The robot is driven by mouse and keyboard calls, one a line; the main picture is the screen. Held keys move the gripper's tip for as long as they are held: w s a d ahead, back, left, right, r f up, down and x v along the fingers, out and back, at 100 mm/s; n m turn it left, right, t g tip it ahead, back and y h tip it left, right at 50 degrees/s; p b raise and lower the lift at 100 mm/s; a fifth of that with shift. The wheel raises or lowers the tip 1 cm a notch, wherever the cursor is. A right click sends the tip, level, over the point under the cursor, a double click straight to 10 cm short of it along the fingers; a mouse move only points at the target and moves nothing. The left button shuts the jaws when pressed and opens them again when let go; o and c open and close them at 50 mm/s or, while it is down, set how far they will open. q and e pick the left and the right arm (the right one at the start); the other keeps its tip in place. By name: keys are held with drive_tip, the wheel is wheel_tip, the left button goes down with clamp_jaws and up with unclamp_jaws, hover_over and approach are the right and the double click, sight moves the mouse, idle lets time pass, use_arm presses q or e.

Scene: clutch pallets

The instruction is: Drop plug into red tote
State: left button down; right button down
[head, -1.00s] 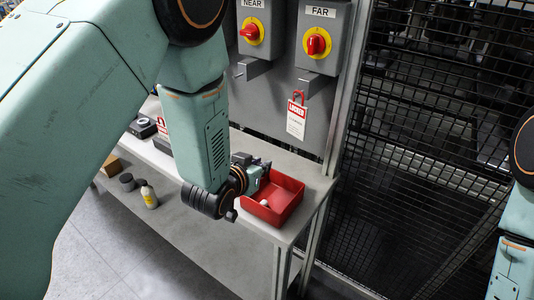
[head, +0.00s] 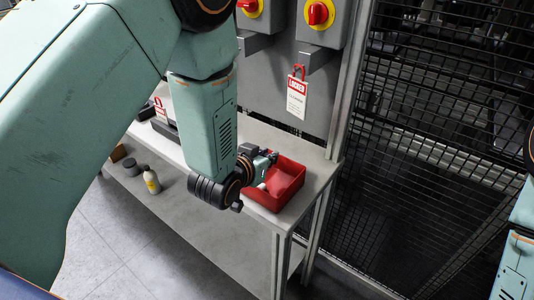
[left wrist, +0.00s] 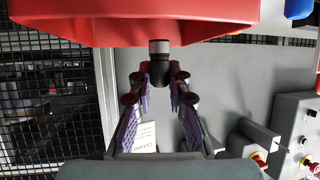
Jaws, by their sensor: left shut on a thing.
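The red tote (head: 289,187) stands at the right end of the grey bench. My left gripper (head: 266,166) is at the tote's left side, by its rim, mostly hidden behind my wrist. In the left wrist view, my left gripper (left wrist: 158,82) is shut on the plug (left wrist: 159,66), a dark cylinder with a pale grey band, held at the fingertips. The red tote (left wrist: 130,32) fills the top of that view, beyond the plug. A small white thing (head: 262,186) shows by the tote's left wall; I cannot tell if it is the plug's end. My right gripper is out of view.
Switch boxes (head: 334,22) with red knobs and a "LOCKED" tag (head: 297,97) are on the panel behind the bench (head: 240,215). A bottle (head: 151,181) and a dark round thing (head: 138,167) sit on the lower shelf. A mesh fence (head: 440,150) stands to the right.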

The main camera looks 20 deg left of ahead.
use_arm(q)
drive_tip(key=shift+a+f+b, duration=0.35)
drive_tip(key=shift+a+f, duration=0.1)
drive_tip(key=shift+f, duration=0.4)
drive_tip(key=shift+s+d+r, duration=0.2)
drive_tip(key=shift+d+r, duration=0.1)
drive_tip(key=shift+d, duration=0.1)
drive_tip(key=c, duration=1.7)
unclamp_jaws()
drive_tip(key=shift+d, duration=0.1)
drive_tip(key=o, duration=0.3)
drive_tip(key=shift+w+a+f, duration=0.15)
drive_tip(key=shift+w+a, duration=0.05)
drive_tip(key=shift+w, duration=0.05)
drive_tip(key=shift+o, duration=1)
drive_tip(key=shift+a, duration=0.2)
drive_tip(key=shift+s+d, duration=0.25)
drive_tip(key=shift+d, duration=0.05)
drive_tip(key=v, duration=0.6)
drive_tip(key=shift+s+a+r, duration=0.15)
drive_tip(key=shift+s+r, duration=0.05)
drive_tip(key=shift+s, duration=0.05)
drive_tip(key=shift+s+r, duration=0.2)
drive_tip(key=shift+s, duration=0.15)
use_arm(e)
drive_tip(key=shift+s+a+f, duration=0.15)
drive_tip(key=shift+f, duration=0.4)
